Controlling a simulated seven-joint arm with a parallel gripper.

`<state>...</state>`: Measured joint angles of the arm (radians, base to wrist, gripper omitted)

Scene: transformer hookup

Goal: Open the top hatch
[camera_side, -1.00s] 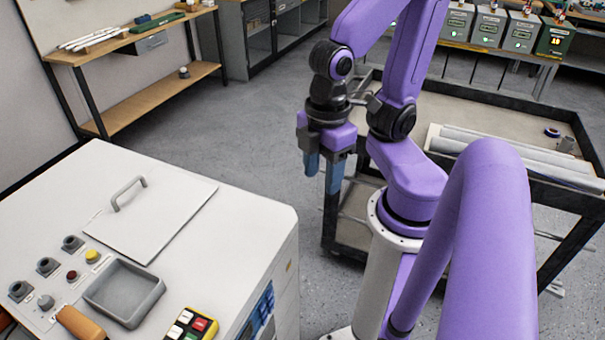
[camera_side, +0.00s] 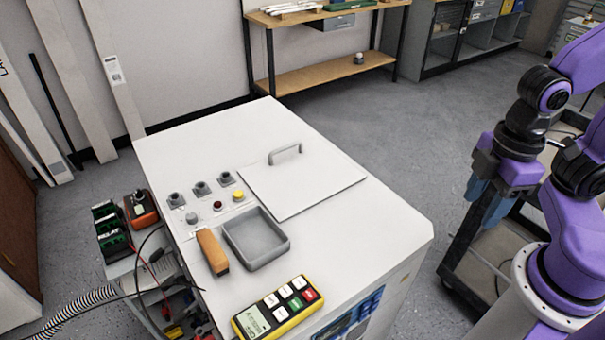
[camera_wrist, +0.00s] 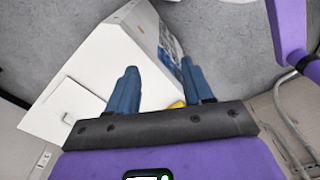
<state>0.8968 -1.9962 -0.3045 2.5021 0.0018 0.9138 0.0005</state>
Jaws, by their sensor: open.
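The top hatch (camera_side: 318,188) is a flat white square panel with a grey bar handle (camera_side: 285,155) near its far edge. It lies flat on top of the white cabinet (camera_side: 370,225). In the wrist view the hatch (camera_wrist: 62,103) shows at the left, on the cabinet top (camera_wrist: 98,72). My gripper (camera_side: 490,200) hangs at the right in the side view, clear of the cabinet and apart from the hatch. In the wrist view its two blue fingers (camera_wrist: 158,84) stand wide apart with nothing between them.
On the cabinet top are a grey tray (camera_side: 278,250), an orange-brown block (camera_side: 212,252), a yellow meter (camera_side: 275,308) and several knobs and buttons (camera_side: 218,205). A wooden bench (camera_side: 300,80) stands behind. Open floor (camera_side: 420,130) lies between cabinet and arm.

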